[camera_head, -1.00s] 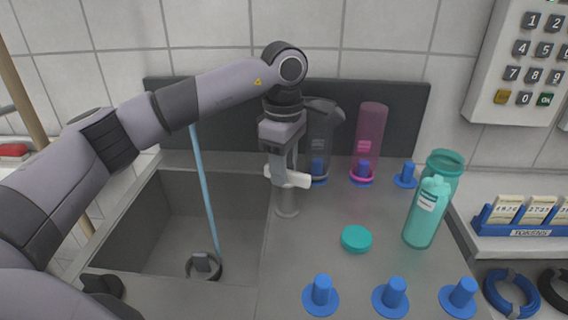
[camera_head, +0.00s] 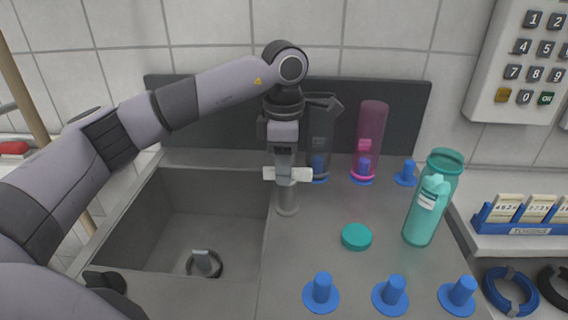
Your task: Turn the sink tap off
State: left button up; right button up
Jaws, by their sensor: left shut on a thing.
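The sink tap is a grey post (camera_head: 287,198) on the counter at the right edge of the sink basin (camera_head: 183,230), with a white cross handle (camera_head: 298,174) near its top. My left gripper (camera_head: 284,166) points down over the tap and is shut on the handle. No stream of water shows in the basin. The tap's upper part is partly hidden by the gripper and wrist. My right gripper is not in view.
A dark bottle (camera_head: 320,135) and a pink bottle (camera_head: 371,135) stand behind the tap. A teal bottle (camera_head: 426,205), a teal lid (camera_head: 356,237) and several blue pegs (camera_head: 321,290) are to the right. A keypad (camera_head: 525,65) hangs on the wall.

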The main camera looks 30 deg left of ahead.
pick_arm(q)
jog(key=o, duration=0.7)
jog(key=shift+r, duration=0.1)
notch_tip(320, 180, up, 7)
jog(key=shift+d, duration=0.1)
dwell(0.5)
